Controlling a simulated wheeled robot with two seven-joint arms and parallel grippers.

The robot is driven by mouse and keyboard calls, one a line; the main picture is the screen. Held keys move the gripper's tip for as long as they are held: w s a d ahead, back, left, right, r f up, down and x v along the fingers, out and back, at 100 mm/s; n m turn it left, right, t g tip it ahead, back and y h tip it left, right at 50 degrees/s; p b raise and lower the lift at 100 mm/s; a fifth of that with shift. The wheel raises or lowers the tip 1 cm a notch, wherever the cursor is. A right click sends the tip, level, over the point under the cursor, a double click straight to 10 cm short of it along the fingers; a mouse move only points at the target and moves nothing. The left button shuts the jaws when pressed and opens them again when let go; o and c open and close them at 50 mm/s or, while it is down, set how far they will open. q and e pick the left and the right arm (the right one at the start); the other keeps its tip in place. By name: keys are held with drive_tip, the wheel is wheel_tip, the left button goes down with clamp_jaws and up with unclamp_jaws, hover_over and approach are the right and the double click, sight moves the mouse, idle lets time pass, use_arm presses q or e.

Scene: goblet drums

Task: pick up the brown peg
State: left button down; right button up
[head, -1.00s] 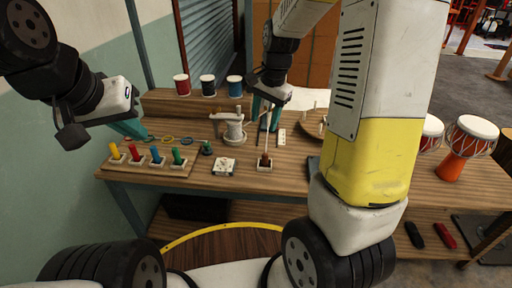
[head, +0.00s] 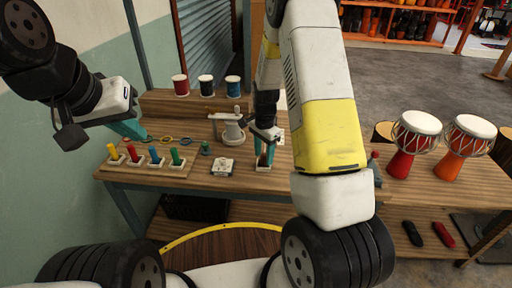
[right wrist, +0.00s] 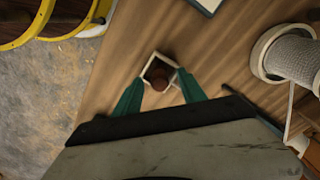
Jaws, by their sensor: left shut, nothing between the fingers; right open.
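The brown peg (right wrist: 159,77) stands in a small square white holder (right wrist: 147,64) on the wooden bench, seen from above in the right wrist view. My right gripper (right wrist: 160,90) is open over it, with one teal fingertip on either side of the holder's near corners. In the head view my right gripper (head: 265,151) points down at the bench's front edge, and its fingers mostly hide the peg. The holder (head: 263,168) shows below them. My left gripper (head: 131,130) is shut and empty, above the left end of the bench.
Yellow, red, blue and green pegs (head: 176,157) stand in white holders to the left. A white block (head: 222,166) and a white spool on a stand (head: 233,130) are close to my right gripper. Thread spools (head: 207,86) stand on the back shelf. Drums (head: 410,145) stand at right.

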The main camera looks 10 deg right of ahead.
drive_tip(key=shift+f, duration=0.35)
clamp_jaws()
drive_tip(key=shift+r, duration=0.1)
